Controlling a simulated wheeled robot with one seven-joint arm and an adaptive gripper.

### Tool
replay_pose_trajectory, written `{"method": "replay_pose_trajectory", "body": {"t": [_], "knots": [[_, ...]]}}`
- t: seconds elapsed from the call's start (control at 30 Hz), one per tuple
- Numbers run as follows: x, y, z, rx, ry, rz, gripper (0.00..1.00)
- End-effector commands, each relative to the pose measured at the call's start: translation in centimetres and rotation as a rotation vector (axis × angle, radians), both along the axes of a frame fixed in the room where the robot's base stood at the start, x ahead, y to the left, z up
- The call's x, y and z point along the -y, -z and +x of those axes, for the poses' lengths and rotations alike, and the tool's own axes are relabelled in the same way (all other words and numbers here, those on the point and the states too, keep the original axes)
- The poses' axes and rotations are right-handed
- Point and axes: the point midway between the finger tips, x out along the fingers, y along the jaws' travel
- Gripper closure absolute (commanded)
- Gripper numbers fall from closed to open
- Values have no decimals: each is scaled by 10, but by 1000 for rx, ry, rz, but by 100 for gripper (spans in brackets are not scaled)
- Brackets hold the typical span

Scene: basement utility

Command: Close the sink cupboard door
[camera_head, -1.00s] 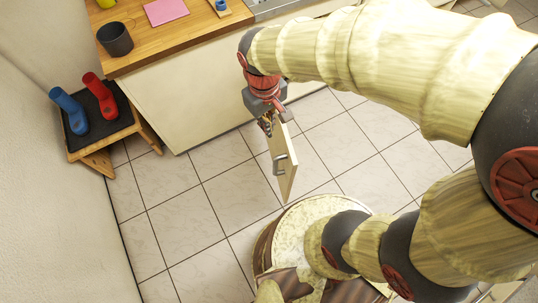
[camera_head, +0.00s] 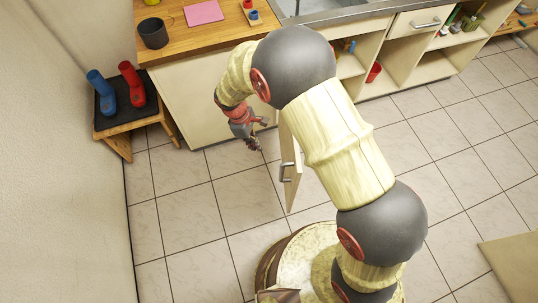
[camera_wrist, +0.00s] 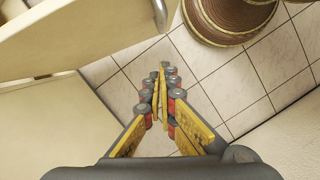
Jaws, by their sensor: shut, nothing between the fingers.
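The sink cupboard door (camera_head: 290,178) is a narrow cream panel standing open, jutting out from the counter front over the tiled floor. Its metal handle (camera_head: 286,171) is on the face turned left. My gripper (camera_head: 255,144) is shut and empty, to the left of the door on the handle side, with a visible gap between them. In the wrist view my fingertips (camera_wrist: 163,76) meet above the floor. The door (camera_wrist: 80,35) fills the upper left there, with its handle (camera_wrist: 160,15) at the top. My arm hides part of the cupboard opening in the head view.
A low stand (camera_head: 118,122) with blue and red boots is at the left by the wall. The wooden counter (camera_head: 180,45) holds a dark cup (camera_head: 153,33) and a pink sheet (camera_head: 203,12). Open shelves (camera_head: 400,62) are at the right. Tiled floor left of the door is clear.

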Motion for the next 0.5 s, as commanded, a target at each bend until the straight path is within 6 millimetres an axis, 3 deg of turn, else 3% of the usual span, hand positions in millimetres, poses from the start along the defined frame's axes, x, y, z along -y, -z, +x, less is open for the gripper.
{"method": "replay_pose_trajectory", "body": {"t": [0.5], "knots": [[22, 90, -7, -1, 2, -1, 100]]}}
